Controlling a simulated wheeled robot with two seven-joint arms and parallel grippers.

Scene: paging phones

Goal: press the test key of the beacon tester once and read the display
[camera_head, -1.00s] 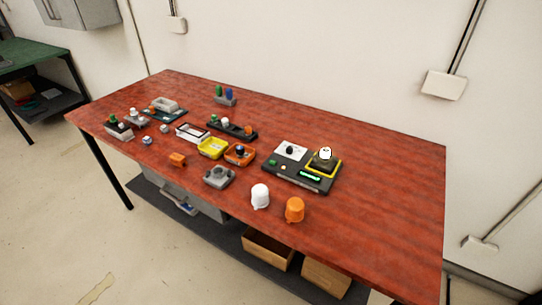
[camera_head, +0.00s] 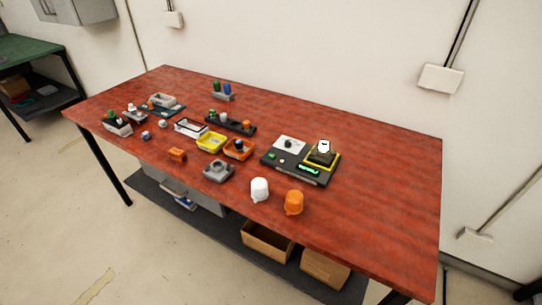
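The beacon tester (camera_head: 292,173) is a dark flat box on the right half of the red table. A white panel with a black knob (camera_head: 288,144) sits at its back left. A yellow-edged square bay at its back right holds a dark piece with a white top (camera_head: 324,147). A small display (camera_head: 309,168) glows green at the front; its text is too small to read. A green button (camera_head: 271,155) and a small pale button (camera_head: 282,161) sit at the left; I cannot tell which is the test key. Neither gripper is in view.
A white cap (camera_head: 260,189) and an orange cap (camera_head: 293,202) stand near the front edge of the red table (camera_head: 385,185). A grey fixture (camera_head: 218,170), an orange tray (camera_head: 239,149) and a yellow tray (camera_head: 211,142) lie left of the tester. The table's right end is clear.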

